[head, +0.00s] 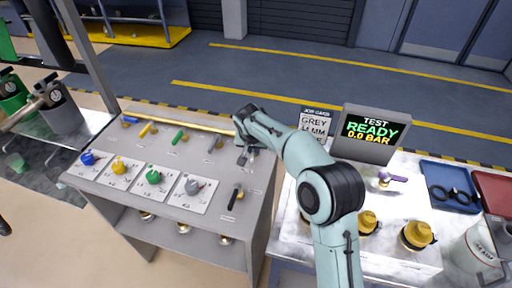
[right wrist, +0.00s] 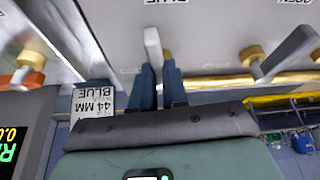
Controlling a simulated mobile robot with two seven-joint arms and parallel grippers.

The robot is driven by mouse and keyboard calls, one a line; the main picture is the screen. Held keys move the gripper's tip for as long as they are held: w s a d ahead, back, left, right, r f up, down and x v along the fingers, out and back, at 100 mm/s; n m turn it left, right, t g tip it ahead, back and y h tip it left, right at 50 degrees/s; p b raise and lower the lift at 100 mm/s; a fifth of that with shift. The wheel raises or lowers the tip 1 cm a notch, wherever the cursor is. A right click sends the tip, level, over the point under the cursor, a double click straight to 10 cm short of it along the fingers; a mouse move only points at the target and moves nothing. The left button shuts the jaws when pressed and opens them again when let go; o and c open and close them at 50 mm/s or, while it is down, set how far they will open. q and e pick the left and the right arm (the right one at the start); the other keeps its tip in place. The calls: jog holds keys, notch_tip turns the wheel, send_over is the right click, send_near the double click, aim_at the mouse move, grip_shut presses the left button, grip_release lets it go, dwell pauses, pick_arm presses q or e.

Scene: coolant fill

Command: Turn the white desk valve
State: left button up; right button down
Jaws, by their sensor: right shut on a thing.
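The white desk valve (right wrist: 153,45) shows in the right wrist view as a pale lever handle reaching down between my fingers. My right gripper (right wrist: 156,80) is shut on this handle, one finger on each side. In the head view my right gripper (head: 244,150) is at the back right of the sloped grey desk (head: 130,185), and it hides most of the valve. My left gripper is in neither view.
Blue, yellow, green and grey knobs (head: 192,187) sit on the desk front, with coloured levers (head: 178,137) behind and a black-handled lever (head: 235,197) at front right. A test screen (head: 370,132) reads READY, 0.0 BAR. A blue tray (head: 449,180) lies right.

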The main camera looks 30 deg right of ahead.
jog(key=shift+w+a+m+h, duration=0.2)
jog(key=shift+a+m+h, duration=0.1)
jog(key=shift+m, duration=0.6)
jog(key=shift+g, duration=0.3)
jog(key=c, duration=1.1)
grip_release()
jog(key=shift+c, duration=0.2)
jog(key=v, duration=1.3)
jog(key=shift+r+p, duration=0.2)
jog(key=shift+p, duration=0.2)
jog(key=shift+s+f, duration=0.1)
